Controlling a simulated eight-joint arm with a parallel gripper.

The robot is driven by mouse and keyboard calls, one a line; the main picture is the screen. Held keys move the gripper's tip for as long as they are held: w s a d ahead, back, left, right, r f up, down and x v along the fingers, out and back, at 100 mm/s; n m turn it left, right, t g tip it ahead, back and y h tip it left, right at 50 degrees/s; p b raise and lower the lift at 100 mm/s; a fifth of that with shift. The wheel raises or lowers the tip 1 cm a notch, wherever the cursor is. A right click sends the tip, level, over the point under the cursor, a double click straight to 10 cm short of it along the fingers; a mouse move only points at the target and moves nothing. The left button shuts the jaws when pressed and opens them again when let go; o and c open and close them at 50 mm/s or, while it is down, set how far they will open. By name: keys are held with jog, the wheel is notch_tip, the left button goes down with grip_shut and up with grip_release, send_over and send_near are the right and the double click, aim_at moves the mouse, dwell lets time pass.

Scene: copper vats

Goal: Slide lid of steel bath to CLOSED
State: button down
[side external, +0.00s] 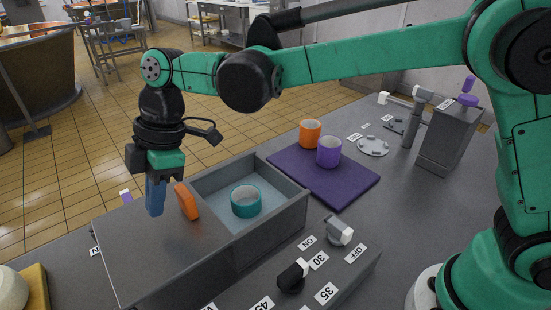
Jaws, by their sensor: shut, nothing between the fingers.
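The steel bath (285,222) is a grey rectangular box at the front of the bench. Its flat grey lid (150,250) covers the left part, and the right part is uncovered. A teal cup (246,203) stands inside the uncovered part. An upright orange handle (187,201) is on the lid near its right edge. My gripper (155,206) points down with its blue fingers shut and empty. It is just left of the handle, over the lid, with a small gap between them in the picture. I cannot tell whether the fingertips touch the lid.
A purple mat (345,190) with an orange cup (310,133) and a purple cup (329,152) lies behind the bath. A control panel with a black knob (292,276) and a grey knob (338,231) is in front. A grey tap block (449,138) stands at the right.

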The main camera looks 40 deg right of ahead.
jog(key=shift+d, duration=1.15)
jog(key=shift+d, duration=0.1)
jog(key=d, duration=1.5)
jog(key=shift+d, duration=0.35)
jog(key=a, duration=0.5)
jog(key=d+v, duration=0.1)
jog(key=v, duration=0.9)
jog(key=s+d+f+m+t+h, duration=0.3)
jog(key=s+d+f+m+t, duration=0.4)
jog(key=m, duration=1.1)
notch_tip(320, 180, down, 2)
jog(key=shift+s+d+f+h, duration=0.1)
jog(key=shift+s+d+h, duration=0.25)
jog(key=shift+s, duration=0.7)
